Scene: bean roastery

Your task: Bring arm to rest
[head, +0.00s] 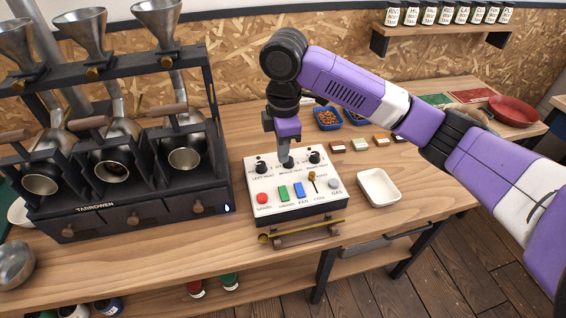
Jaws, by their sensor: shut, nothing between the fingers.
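My purple, white and black arm (345,80) reaches in from the right and bends down over the bench. My gripper (287,160) points down at the upper middle of the white control box (298,216), at or just above its middle knob. I cannot tell whether the fingertips touch the knob, which they partly hide. The fingers are shut with nothing seen between them. The box also has two black knobs to either side, a red button (262,198), green and blue switches, a small brass lever (312,180) and a grey button (334,184).
A black three-hopper roaster (110,150) stands left of the box. A white square dish (379,187) lies to the right. Blue trays of beans (328,118) and small colored blocks sit behind. A shelf with tins (447,27) hangs at the back. A red bowl (513,110) stands far right.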

